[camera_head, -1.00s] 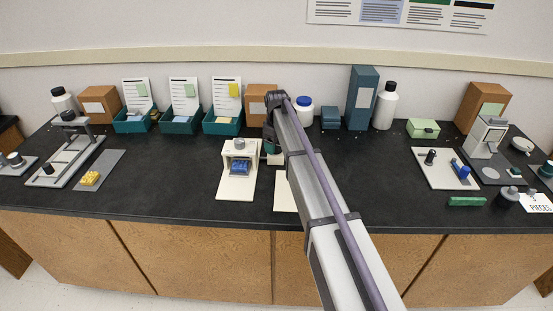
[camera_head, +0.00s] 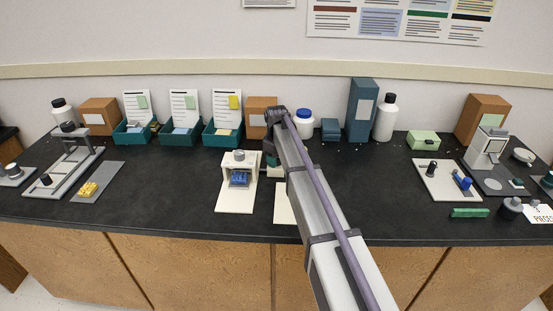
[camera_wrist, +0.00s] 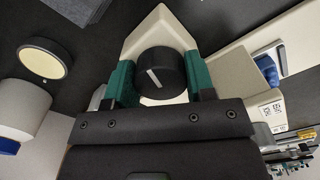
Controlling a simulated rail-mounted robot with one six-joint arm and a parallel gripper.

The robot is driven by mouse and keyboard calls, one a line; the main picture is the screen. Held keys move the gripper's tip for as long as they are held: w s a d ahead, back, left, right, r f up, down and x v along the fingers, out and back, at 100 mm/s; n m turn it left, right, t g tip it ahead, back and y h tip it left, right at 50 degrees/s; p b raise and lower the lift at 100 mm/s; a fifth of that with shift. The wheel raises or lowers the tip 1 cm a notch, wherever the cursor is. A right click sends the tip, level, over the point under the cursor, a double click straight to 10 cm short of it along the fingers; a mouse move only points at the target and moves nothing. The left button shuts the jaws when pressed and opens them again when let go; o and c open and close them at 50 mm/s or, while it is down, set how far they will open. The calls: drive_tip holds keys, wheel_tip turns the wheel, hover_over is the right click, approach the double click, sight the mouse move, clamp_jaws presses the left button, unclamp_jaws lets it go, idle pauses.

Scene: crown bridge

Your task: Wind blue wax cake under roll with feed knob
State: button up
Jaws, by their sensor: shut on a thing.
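The blue wax cake (camera_head: 239,178) sits in the opening of a cream press-like frame (camera_head: 253,168) near the middle of the counter. A grey round cap shows on top of this frame; the roll itself is not clear. In the wrist view, the black round feed knob (camera_wrist: 161,70) with a white index line stands against a cream housing (camera_wrist: 150,27). My gripper (camera_wrist: 161,82) has its green fingers on both sides of the knob, shut on it. In the head view my gripper (camera_head: 271,160) is just right of the frame, partly hidden by my arm. A blue patch (camera_wrist: 267,68) shows at the wrist view's right.
A yellow cake (camera_head: 88,189) lies on a grey mat at left. Teal trays (camera_head: 180,138) and boxes line the back. A white board (camera_head: 445,185) with a blue piece is at right. Dark counter between the frame and that board is mostly clear.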

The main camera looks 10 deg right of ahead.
drive_tip(key=shift+m, duration=0.4)
drive_tip(key=m, duration=0.9)
drive_tip(key=shift+a+m, duration=0.1)
drive_tip(key=shift+m, duration=0.3)
drive_tip(key=m, duration=0.5)
drive_tip(key=shift+a, duration=0.1)
drive_tip(key=m, duration=0.6)
